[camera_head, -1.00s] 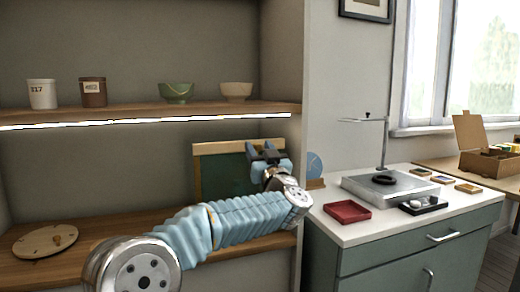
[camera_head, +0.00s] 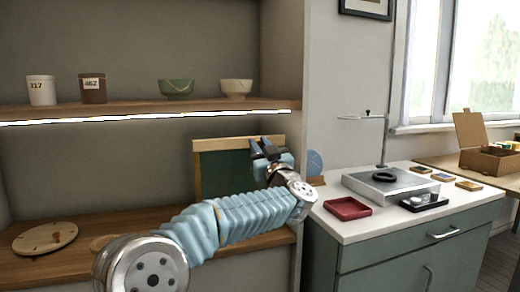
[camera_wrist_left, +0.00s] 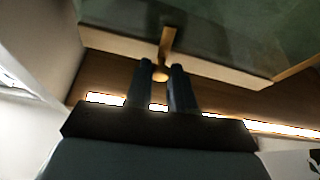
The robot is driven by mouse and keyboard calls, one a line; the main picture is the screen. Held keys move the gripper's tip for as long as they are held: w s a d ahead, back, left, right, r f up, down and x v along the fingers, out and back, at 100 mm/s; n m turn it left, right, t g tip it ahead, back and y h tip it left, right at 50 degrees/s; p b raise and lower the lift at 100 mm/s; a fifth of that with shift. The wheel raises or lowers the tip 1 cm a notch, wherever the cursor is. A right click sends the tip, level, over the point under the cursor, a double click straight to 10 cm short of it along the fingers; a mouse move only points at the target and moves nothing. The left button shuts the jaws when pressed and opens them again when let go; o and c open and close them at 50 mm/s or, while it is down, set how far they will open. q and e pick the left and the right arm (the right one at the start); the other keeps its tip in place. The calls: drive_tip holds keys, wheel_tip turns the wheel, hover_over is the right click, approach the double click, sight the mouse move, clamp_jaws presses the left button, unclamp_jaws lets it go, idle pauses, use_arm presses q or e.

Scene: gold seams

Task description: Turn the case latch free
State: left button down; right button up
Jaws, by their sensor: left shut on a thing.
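The case (camera_head: 226,170) is a dark green panel with a pale wooden top rail, upright at the back of the lower shelf. It also shows in the left wrist view (camera_wrist_left: 225,35). The latch (camera_wrist_left: 168,41) is a short wooden bar at the edge of the case, with its lower end between my fingertips. My left gripper (camera_head: 264,147) is in front of the case's upper right part. In the left wrist view its fingers (camera_wrist_left: 161,69) are shut on the latch's end. The head view does not show the latch clearly. My right gripper is out of view.
A round wooden disc (camera_head: 45,238) lies on the lower shelf at left. Cups and bowls stand on the upper shelf (camera_head: 140,109). The side wall (camera_head: 285,60) is close right of my gripper. A red tray (camera_head: 347,208) and a metal stand (camera_head: 390,186) are on the cabinet.

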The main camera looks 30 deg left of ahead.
use_arm(q)
drive_tip(key=n+g, duration=0.2)
drive_tip(key=n, duration=0.3)
drive_tip(key=n+g+y+b, duration=0.1)
drive_tip(key=n+g, duration=0.1)
drive_tip(key=n, duration=0.3)
drive_tip(key=shift+w+d, duration=0.1)
drive_tip(key=shift+d, duration=0.05)
drive_tip(key=n+g, duration=0.1)
drive_tip(key=n, duration=0.1)
drive_tip(key=n+g, duration=0.1)
drive_tip(key=n, duration=0.2)
drive_tip(key=shift+r+g+p, duration=0.15)
drive_tip(key=shift+g+p, duration=0.15)
drive_tip(key=shift+p, duration=0.1)
drive_tip(key=n, duration=0.2)
drive_tip(key=n+g+h+p, duration=0.1)
drive_tip(key=n, duration=0.2)
drive_tip(key=shift+h, duration=0.3)
drive_tip(key=c, duration=1)
unclamp_jaws()
